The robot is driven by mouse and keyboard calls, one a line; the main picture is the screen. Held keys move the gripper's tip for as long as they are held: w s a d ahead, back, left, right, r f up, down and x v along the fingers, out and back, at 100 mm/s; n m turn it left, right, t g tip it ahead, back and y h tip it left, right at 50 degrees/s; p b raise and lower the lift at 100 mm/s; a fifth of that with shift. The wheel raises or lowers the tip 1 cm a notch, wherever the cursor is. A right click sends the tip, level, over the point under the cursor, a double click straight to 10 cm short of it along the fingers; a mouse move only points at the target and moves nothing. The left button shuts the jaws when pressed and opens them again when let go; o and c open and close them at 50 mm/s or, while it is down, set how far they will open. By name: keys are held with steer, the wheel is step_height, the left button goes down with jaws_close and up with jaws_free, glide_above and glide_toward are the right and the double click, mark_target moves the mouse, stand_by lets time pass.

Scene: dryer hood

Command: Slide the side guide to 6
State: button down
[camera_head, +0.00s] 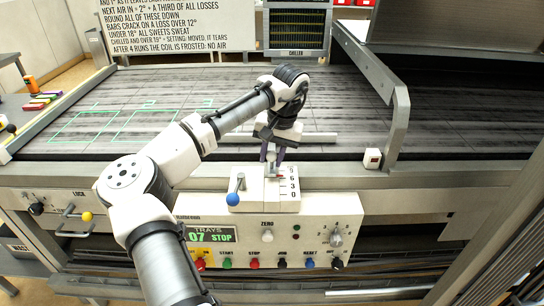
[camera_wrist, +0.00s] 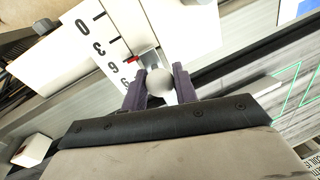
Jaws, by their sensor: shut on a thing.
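A white scale plate (camera_head: 289,190) sits on top of the control box. In the wrist view the scale (camera_wrist: 98,40) shows 0, 3, 6 and a partly hidden mark beyond. A small red pointer (camera_wrist: 134,60) stands at or very near the 6 line; the exact alignment is hard to tell. A pale round knob (camera_wrist: 160,84) is beside the pointer. My gripper (camera_head: 271,161) is shut on this knob, with a dark finger on each side.
A lever with a blue ball (camera_head: 233,198) stands just left of the scale. The control box (camera_head: 270,235) carries a green tray display and several coloured knobs. The dark slatted belt (camera_head: 180,110) lies behind, with a raised metal rail (camera_head: 398,115) at right.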

steer(key=c, duration=1.1)
jaws_free()
steer(key=shift+r, duration=0.15)
steer(key=d+r, duration=0.1)
steer(key=r, duration=0.3)
steer(key=r+b, duration=0.1)
steer(key=r, duration=0.4)
steer(key=d+r, duration=0.1)
steer(key=r, duration=0.3)
steer(key=shift+s+d+r, duration=0.2)
steer(key=shift+s+d, duration=0.1)
